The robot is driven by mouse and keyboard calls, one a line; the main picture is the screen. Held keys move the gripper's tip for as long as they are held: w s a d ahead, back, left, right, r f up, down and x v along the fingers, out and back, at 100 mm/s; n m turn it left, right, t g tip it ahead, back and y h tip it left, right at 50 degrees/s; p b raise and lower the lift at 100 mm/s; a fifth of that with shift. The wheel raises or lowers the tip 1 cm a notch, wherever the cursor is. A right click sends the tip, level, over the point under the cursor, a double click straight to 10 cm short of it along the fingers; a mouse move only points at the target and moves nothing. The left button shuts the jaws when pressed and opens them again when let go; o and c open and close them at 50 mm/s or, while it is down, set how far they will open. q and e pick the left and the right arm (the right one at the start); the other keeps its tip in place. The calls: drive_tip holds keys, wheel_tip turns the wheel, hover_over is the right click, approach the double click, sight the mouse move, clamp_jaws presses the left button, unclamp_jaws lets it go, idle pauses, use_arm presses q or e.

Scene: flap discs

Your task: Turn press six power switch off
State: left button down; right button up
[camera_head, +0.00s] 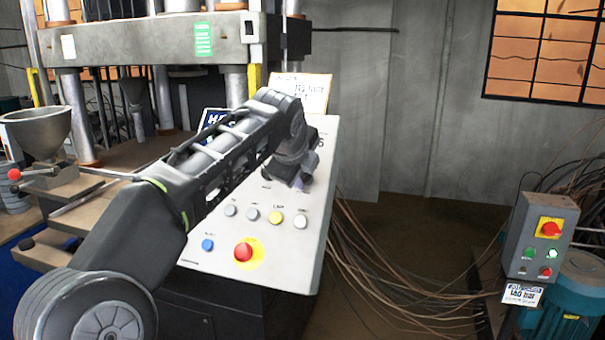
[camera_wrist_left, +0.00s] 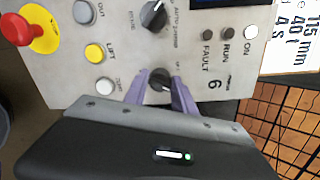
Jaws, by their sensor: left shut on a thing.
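The press six control panel (camera_head: 225,255) is a pale sloped box in the head view. The panel also fills the top of the left wrist view (camera_wrist_left: 118,40). My left gripper (camera_head: 298,183) reaches over its right part, and the arm hides much of the panel's upper half. In the left wrist view the purple fingers of my left gripper (camera_wrist_left: 160,92) are shut on a black rotary power switch (camera_wrist_left: 160,78), one finger on each side. A large "6" is printed beside this switch. The switch's exact pointer position is partly hidden. My right gripper is not in view.
A second black knob (camera_wrist_left: 153,14) sits beside the gripped switch. A red emergency button (camera_head: 243,252) and a yellow button (camera_head: 275,217) are lower on the panel. A grey switch box (camera_head: 540,235) stands at right. Loose cables (camera_head: 375,270) lie on the floor between.

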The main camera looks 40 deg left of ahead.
use_arm(q)
drive_tip(key=shift+r+n, duration=0.15)
drive_tip(key=shift+n, duration=0.35)
drive_tip(key=n+p, duration=0.1)
drive_tip(key=n, duration=0.3)
drive_tip(key=n+h, duration=0.1)
drive_tip(key=n, duration=0.5)
drive_tip(key=shift+n, duration=0.4)
drive_tip(key=c, duration=1.1)
unclamp_jaws()
drive_tip(key=shift+o, duration=0.2)
drive_tip(key=shift+s, duration=0.1)
drive_tip(key=v, duration=0.7)
drive_tip(key=shift+s+r+b, duration=0.2)
drive_tip(key=shift+r+b, duration=0.05)
drive_tip(key=shift+b, duration=0.15)
